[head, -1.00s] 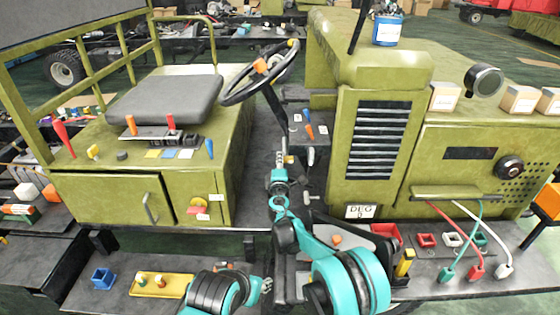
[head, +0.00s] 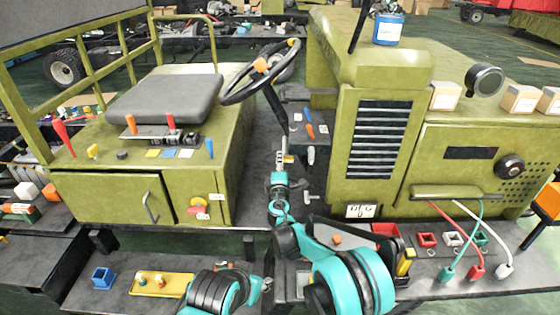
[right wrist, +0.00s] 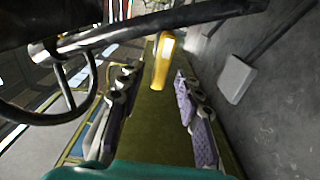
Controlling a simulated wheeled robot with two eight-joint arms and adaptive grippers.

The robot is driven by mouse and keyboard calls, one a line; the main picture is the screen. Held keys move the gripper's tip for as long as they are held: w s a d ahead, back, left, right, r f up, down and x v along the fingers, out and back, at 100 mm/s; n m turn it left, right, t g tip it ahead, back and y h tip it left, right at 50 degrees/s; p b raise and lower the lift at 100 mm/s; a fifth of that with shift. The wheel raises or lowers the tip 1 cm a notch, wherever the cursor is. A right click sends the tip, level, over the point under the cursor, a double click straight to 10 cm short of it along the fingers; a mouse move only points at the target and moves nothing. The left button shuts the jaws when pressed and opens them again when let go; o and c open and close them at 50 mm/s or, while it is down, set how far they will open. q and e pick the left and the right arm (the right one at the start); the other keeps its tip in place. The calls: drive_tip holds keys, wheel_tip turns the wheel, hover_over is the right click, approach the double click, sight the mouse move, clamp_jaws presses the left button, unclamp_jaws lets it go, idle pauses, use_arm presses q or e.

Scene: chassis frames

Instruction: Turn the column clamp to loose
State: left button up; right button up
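The black steering column (head: 277,108) rises to the steering wheel (head: 260,72) between the seat box and the engine hood. A yellow handle (right wrist: 163,60), which looks like the column clamp's lever, stands out below the column in the right wrist view. My right gripper (right wrist: 152,88) is open, with its purple-padded fingers apart on either side of the line to the handle. The handle appears at or just beyond the fingertips, with no contact visible. In the head view my right gripper (head: 282,153) is below the column. My left gripper (head: 266,284) is low at the front, its fingers too small to read.
The steering wheel rim (right wrist: 45,118) and the dark column (right wrist: 150,24) pass close to my right gripper. The olive seat box (head: 110,190) is to the left and the grille (head: 380,140) to the right. Cables (head: 470,240) and coloured sockets sit on the right front shelf.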

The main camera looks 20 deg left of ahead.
drive_tip(key=v, duration=1)
drive_tip(key=shift+s, duration=0.15)
drive_tip(key=s+d+r+m+g+h, duration=0.2)
drive_tip(key=s+d+r+m+h, duration=0.3)
drive_tip(key=d, duration=0.9)
drive_tip(key=s+d+r+m+g+h, duration=0.15)
drive_tip(key=d+m, duration=0.55)
drive_tip(key=d, duration=0.8)
drive_tip(key=s+d+f+m+g, duration=0.2)
drive_tip(key=s+d+m+g, duration=0.2)
drive_tip(key=s+d, duration=0.65)
drive_tip(key=s+f+m+g, duration=0.1)
drive_tip(key=s+f+m, duration=0.1)
drive_tip(key=s, duration=0.6)
drive_tip(key=s+f+m+g+y, duration=0.1)
drive_tip(key=s+f+m+g, duration=0.1)
drive_tip(key=s, duration=0.7)
wheel_tip(320, 180, down, 2)
drive_tip(key=shift+f+m, duration=0.2)
drive_tip(key=shift+m, duration=0.5)
